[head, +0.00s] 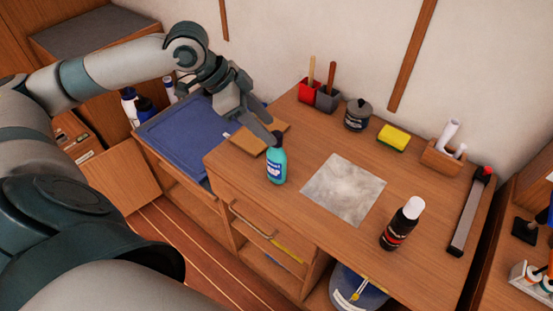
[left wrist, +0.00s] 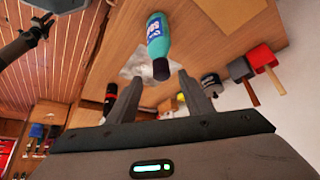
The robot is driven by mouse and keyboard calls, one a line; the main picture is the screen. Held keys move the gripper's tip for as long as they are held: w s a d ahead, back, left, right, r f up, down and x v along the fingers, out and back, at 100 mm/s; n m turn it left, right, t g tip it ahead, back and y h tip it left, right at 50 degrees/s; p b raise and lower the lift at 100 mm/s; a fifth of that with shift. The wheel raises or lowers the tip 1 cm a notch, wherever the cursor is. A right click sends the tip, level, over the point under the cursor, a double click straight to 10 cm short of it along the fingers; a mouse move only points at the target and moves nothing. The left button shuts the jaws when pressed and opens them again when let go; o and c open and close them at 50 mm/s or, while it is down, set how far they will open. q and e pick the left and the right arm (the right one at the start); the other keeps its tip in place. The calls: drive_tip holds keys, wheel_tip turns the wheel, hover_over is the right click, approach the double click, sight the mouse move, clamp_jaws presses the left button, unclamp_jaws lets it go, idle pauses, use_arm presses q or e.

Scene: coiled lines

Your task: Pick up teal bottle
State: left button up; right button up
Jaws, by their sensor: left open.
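The teal bottle (head: 276,165) stands upright on the wooden counter, near its front left edge, with a dark cap and a blue label. My left gripper (head: 262,128) is just behind and above it in the head view, partly covering the counter there. In the left wrist view the bottle (left wrist: 158,45) appears beyond the two open fingers (left wrist: 162,98), with its cap toward the gripper and nothing between the fingers. I cannot tell whether a finger touches it.
A grey cloth-like square (head: 343,190) lies right of the bottle. A black bottle with a white cap (head: 400,225) stands farther right. A wooden board (head: 248,141) lies behind the bottle.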

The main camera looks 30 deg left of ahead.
sight(275, 134)
use_arm(q)
drive_tip(key=shift+w+d+f+p, duration=0.25)
drive_tip(key=shift+f+p, duration=0.1)
drive_tip(key=shift+f, duration=0.05)
drive_tip(key=p+x, duration=0.1)
drive_tip(key=x, duration=0.2)
drive_tip(key=shift+w, duration=0.15)
drive_tip(key=shift+w+d+f, duration=0.15)
drive_tip(key=shift+w+f, duration=0.05)
drive_tip(key=shift+f, duration=0.35)
use_arm(e)
drive_tip(key=shift+s+a+r, duration=0.1)
drive_tip(key=shift+s+r, duration=0.15)
drive_tip(key=shift+r, duration=0.7)
use_arm(q)
clamp_jaws()
